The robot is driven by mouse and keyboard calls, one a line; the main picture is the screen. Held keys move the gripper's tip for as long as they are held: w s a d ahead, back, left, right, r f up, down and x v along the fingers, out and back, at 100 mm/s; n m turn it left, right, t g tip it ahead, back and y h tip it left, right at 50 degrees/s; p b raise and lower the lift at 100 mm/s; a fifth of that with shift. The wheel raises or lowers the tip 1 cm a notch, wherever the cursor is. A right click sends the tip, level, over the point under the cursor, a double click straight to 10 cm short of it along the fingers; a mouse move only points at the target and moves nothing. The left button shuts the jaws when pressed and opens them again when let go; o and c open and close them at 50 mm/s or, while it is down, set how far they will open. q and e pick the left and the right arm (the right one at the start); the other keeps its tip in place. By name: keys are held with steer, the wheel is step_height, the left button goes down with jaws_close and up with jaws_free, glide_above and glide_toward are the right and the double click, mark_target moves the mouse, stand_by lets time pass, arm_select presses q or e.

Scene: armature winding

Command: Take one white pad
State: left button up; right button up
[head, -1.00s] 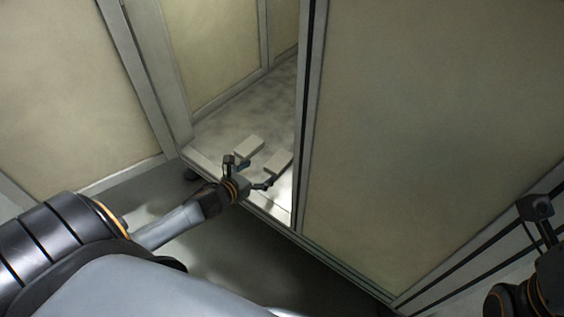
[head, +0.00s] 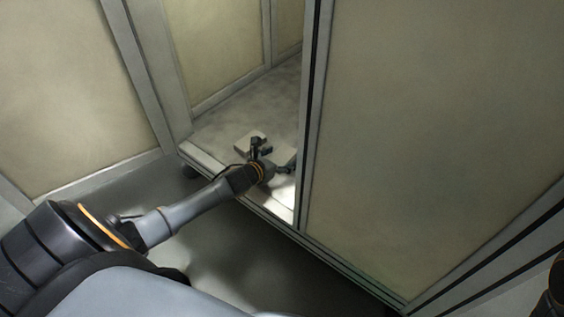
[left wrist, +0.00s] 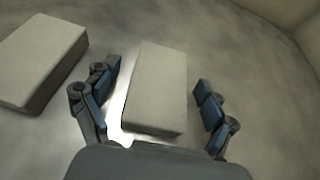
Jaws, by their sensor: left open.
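Two white pads lie flat on the cabinet floor (head: 222,125). In the left wrist view one white pad (left wrist: 157,88) lies between the spread fingers of my left gripper (left wrist: 158,105), with a gap on each side. The other white pad (left wrist: 40,60) lies to its left, outside the fingers. In the head view my left gripper (head: 271,158) reaches in through the cabinet opening and partly covers both pads; the left pad (head: 243,143) and the right pad (head: 284,156) show around it. My left gripper is open and empty. Only a dark piece of my right arm shows at the right edge.
A framed panel (head: 430,130) closes the right side of the opening, with its upright post (head: 307,120) close to my left gripper. Another post (head: 160,75) stands on the left. The cabinet's front sill (head: 205,163) runs below my left arm. Floor behind the pads is clear.

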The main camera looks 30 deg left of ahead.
arm_select(q)
steer(key=c, duration=1)
steer(key=shift+r, duration=0.1)
steer(key=shift+c, duration=0.2)
